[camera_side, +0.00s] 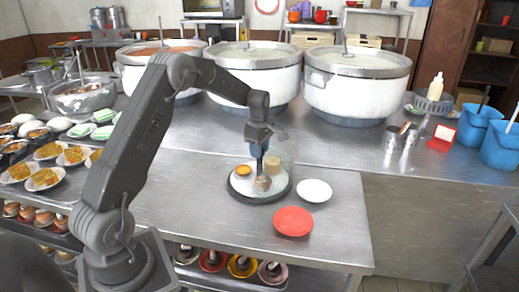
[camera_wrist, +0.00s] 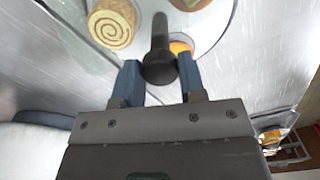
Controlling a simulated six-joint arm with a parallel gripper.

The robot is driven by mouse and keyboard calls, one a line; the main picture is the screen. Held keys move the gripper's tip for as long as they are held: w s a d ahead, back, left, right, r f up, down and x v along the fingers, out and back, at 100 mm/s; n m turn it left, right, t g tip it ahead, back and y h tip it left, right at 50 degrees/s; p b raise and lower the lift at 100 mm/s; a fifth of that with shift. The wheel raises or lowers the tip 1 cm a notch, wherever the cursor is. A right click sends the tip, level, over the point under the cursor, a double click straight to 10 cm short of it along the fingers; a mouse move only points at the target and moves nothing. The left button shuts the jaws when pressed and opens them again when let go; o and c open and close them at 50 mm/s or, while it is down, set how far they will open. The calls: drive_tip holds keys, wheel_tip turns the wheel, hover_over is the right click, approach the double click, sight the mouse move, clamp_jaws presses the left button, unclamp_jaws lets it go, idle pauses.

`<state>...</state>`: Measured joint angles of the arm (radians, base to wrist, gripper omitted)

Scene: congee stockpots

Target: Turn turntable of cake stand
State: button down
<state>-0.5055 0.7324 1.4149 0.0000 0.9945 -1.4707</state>
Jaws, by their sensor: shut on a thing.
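The cake stand has a round white turntable (camera_side: 240,184) on a dark base (camera_side: 266,200), near the middle of the steel counter in the side view. A flat orange pastry (camera_side: 243,170), a brown roll (camera_side: 262,184) and a tan cake (camera_side: 272,163) sit on it. A clear curved cover (camera_side: 284,152) stands over part of the stand. In the wrist view, my gripper (camera_wrist: 158,76) has its blue fingers closed on a dark upright peg (camera_wrist: 160,44) at the turntable. A swirl-topped roll (camera_wrist: 112,24) lies beside it. The peg's lower end is hard to see.
A white plate (camera_side: 314,190) and a red plate (camera_side: 293,221) lie right and front-right of the stand. Large white stockpots (camera_side: 345,95) stand behind. Metal cups (camera_side: 392,138) and blue bins (camera_side: 481,130) are at the right. Plates of food (camera_side: 43,179) fill the left.

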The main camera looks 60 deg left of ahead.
drive_tip(key=shift+n, duration=8.9)
drive_tip(key=c, duration=0.7)
unclamp_jaws()
drive_tip(key=shift+r, duration=0.1)
